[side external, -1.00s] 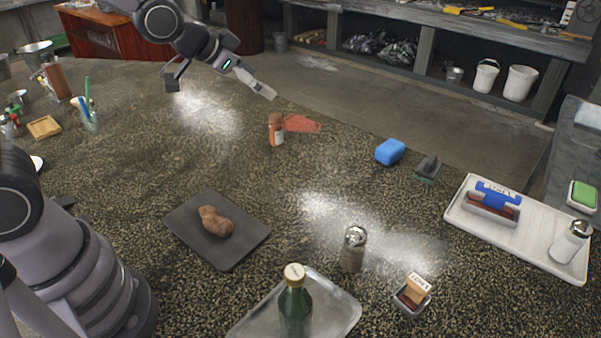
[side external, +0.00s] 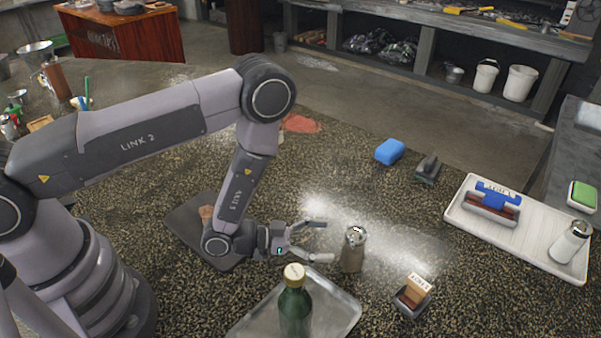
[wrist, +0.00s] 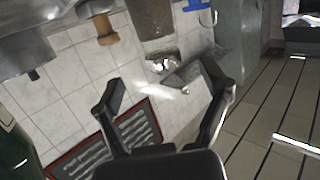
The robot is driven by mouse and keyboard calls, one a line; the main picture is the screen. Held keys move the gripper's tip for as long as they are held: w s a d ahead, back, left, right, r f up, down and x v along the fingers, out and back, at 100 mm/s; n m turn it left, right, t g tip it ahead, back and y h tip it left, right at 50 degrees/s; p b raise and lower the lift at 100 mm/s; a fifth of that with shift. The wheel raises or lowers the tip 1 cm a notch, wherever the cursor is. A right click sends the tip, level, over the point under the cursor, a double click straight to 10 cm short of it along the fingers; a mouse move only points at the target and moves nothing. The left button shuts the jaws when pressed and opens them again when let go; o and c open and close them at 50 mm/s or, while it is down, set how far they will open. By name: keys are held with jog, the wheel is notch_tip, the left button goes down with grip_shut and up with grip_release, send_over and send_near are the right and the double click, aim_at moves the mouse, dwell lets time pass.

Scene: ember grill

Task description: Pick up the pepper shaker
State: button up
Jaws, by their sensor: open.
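The pepper shaker (side external: 353,252), a clear jar of brownish-grey grains with a metal cap, stands upright on the speckled counter in the side view. My gripper (side external: 328,240) is low, just left of the shaker. Its two fingers are spread and point toward it, with nothing between them. In the wrist view, the shaker (wrist: 153,22) is at the top centre with its shiny cap toward the open fingers (wrist: 157,88). The shaker appears to be just beyond the fingertips; I cannot tell the exact gap.
A green bottle (side external: 295,308) on a metal tray (side external: 340,308) stands close in front of my gripper.

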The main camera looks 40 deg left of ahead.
aim_at(345, 239)
jog(key=x, duration=0.6)
jog(key=shift+w+d, duration=0.15)
jog(key=shift+w, duration=0.05)
jog(key=shift+c, duration=0.4)
jog(key=c, duration=1.2)
jog(key=shift+r, duration=0.1)
jog(key=shift+c, duration=0.3)
